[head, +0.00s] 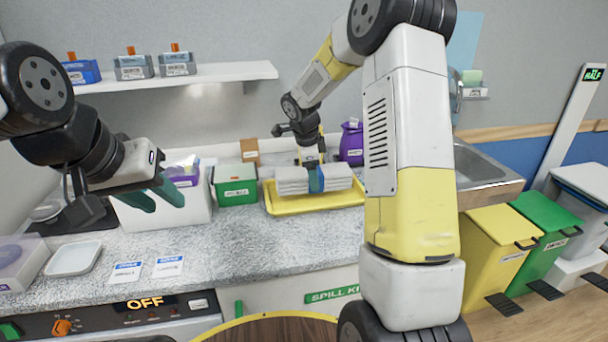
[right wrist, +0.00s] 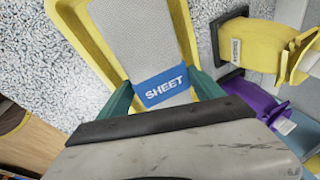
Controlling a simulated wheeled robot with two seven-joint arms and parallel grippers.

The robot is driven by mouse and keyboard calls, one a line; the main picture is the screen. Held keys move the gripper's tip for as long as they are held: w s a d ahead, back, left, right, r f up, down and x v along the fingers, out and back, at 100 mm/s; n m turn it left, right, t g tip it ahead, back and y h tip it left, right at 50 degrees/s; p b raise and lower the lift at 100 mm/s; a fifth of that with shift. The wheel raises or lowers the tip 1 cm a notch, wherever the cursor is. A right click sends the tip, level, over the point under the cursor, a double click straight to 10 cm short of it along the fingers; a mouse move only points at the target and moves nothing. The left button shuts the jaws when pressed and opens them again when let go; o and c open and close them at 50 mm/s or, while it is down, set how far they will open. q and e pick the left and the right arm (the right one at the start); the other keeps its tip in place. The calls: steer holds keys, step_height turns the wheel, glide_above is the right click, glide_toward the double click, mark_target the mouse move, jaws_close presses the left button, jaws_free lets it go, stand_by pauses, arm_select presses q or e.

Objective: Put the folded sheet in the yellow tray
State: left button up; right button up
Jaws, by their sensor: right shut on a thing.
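The folded sheet (head: 291,182) is a pale grey roll-like bundle with a blue band. In the right wrist view the band of the sheet (right wrist: 148,40) reads SHEET. My right gripper (head: 315,176) is shut on the sheet at this band, with teal fingers on either side in the wrist view (right wrist: 164,92). The sheet lies lengthwise within the outline of the yellow tray (head: 300,207); the tray's rim also shows in the wrist view (right wrist: 88,38). I cannot tell whether the sheet touches the tray floor. My left gripper (head: 152,196) is open and empty, left of the tray.
A green box (head: 236,190) stands just left of the tray, with a white bin (head: 165,215) beyond it. A purple container (head: 352,143) stands behind the tray's right end. Two cards and a white dish (head: 74,259) lie at front left. The counter before the tray is clear.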

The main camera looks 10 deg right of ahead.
steer(key=shift+w+d+f, duration=0.15)
steer(key=shift+w+d, duration=0.1)
steer(key=shift+d, duration=0.15)
step_height(320, 180, down, 3)
steer(key=shift+f, duration=0.15)
steer(key=o, duration=1.9)
